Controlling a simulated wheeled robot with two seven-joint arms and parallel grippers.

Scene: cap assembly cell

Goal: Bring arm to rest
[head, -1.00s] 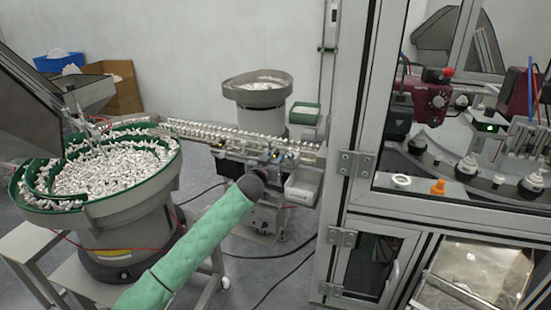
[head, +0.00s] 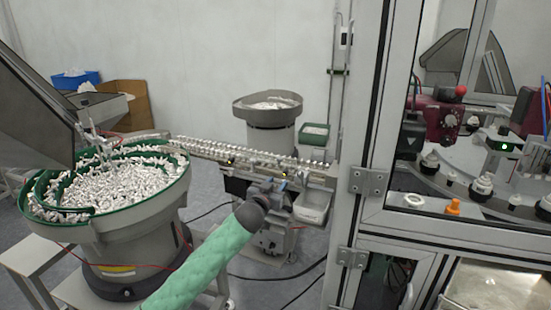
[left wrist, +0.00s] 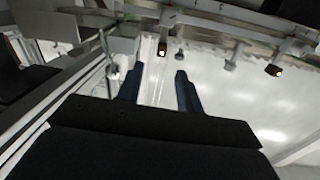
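My left arm in its green sleeve (head: 203,265) reaches up from the bottom of the head view. It ends in a dark wrist joint and my left gripper (head: 272,190), in front of the feeding rail (head: 240,152). Its fingertips are hard to make out there. In the left wrist view, the two dark blue fingers of the left gripper (left wrist: 160,84) stand apart with nothing between them. A pale surface (left wrist: 225,100) lies behind them. My right gripper shows in neither view.
A large bowl feeder (head: 130,225) full of white parts stands at left. A smaller bowl feeder (head: 268,112) stands behind the rail. A small grey bin (head: 312,207) hangs at the rail's right end. The framed machine cabinet (head: 372,150) closes off the right side.

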